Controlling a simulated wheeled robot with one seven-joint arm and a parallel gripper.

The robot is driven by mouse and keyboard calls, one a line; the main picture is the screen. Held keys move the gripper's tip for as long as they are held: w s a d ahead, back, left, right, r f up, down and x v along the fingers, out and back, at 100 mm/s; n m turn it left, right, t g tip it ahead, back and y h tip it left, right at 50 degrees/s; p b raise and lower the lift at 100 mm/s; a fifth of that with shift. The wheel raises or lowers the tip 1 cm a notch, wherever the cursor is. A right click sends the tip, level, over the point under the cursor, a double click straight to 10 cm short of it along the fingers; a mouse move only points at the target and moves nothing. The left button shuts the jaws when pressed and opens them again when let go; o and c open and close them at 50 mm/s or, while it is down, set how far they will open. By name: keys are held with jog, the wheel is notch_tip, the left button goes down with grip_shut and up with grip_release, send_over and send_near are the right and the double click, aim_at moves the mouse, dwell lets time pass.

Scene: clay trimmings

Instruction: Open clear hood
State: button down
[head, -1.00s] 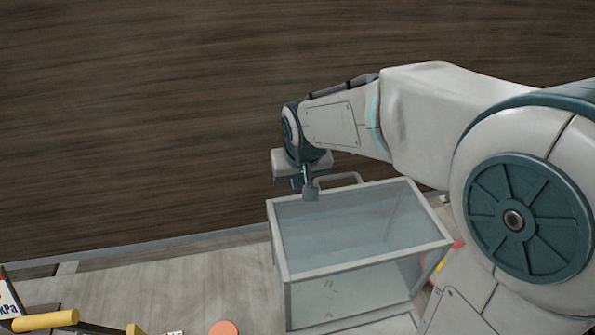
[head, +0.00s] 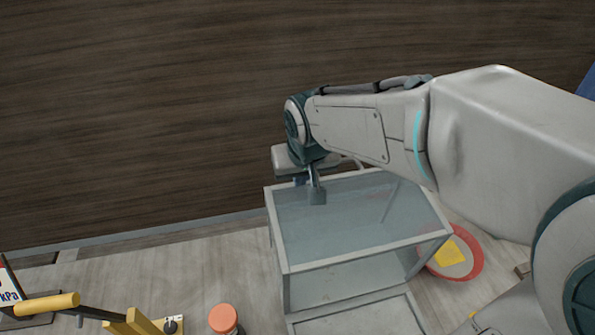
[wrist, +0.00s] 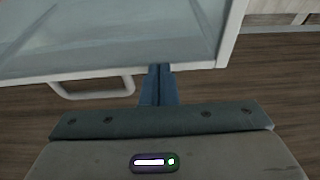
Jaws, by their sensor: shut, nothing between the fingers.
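The clear hood (head: 366,262) is a see-through box with a grey frame, in the lower middle of the head view. A grey base frame (head: 362,321) shows below its front; I cannot tell whether the two touch. The hood's loop handle (wrist: 92,90) sticks out from one edge in the wrist view. My gripper (head: 318,198) is shut and empty at the hood's far top edge. In the wrist view its fingertips (wrist: 160,68) overlap the hood's rim, to the right of the handle and apart from it. Contact with the rim is unclear.
A red-rimmed disc with a yellow patch (head: 449,252) lies right of the hood. An orange-capped item (head: 223,319) and a yellow-handled item (head: 47,304) stand at lower left. A dark wood wall (head: 150,110) rises behind the work surface.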

jog(key=shift+s+d, duration=0.1)
jog(key=shift+s, duration=0.25)
jog(key=shift+r, duration=0.1)
jog(key=p+v, duration=0.2)
jog(key=v, duration=1.1)
jog(key=shift+r, duration=0.35)
